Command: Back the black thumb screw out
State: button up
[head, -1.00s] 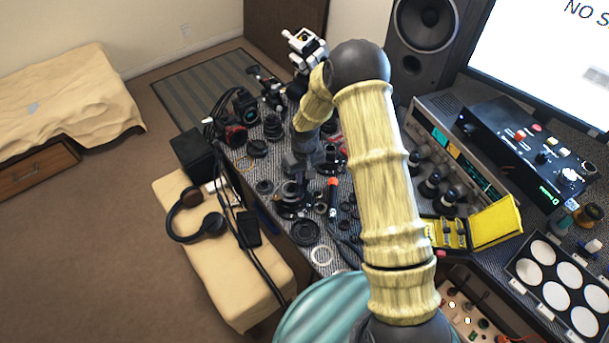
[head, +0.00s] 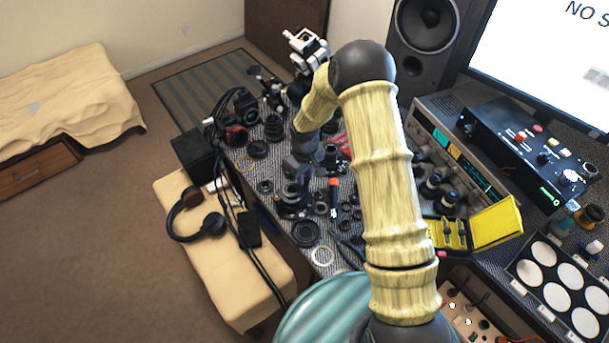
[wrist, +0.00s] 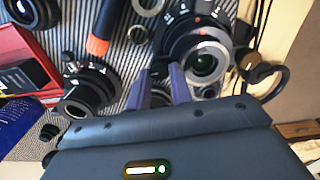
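A black lens (wrist: 200,45) with a red mark and a glassy centre stands on the striped mat in the wrist view. My gripper (wrist: 162,72) reaches to its left side with two purple-grey fingers a little apart. A small black piece, perhaps the thumb screw (wrist: 159,68), shows between the fingertips. I cannot tell whether the fingers press on it. In the head view my gripper (head: 299,178) points down over the lens (head: 291,197) and partly hides it. The thumb screw cannot be made out there.
An orange-tipped tool (wrist: 98,45) and another black lens (wrist: 88,88) lie to the left in the wrist view. Loose rings and lens parts crowd the bench. A yellow case (head: 452,234) stands open at the right, and headphones (head: 197,222) lie on the beige seat.

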jog(key=o, duration=0.4)
jog(key=shift+c, duration=0.2)
jog(key=shift+f, duration=0.1)
jog(key=shift+a, duration=0.1)
jog(key=shift+d+r+p, duration=0.2)
jog(key=shift+r+p, duration=2.6)
jog(key=shift+r, duration=1.3)
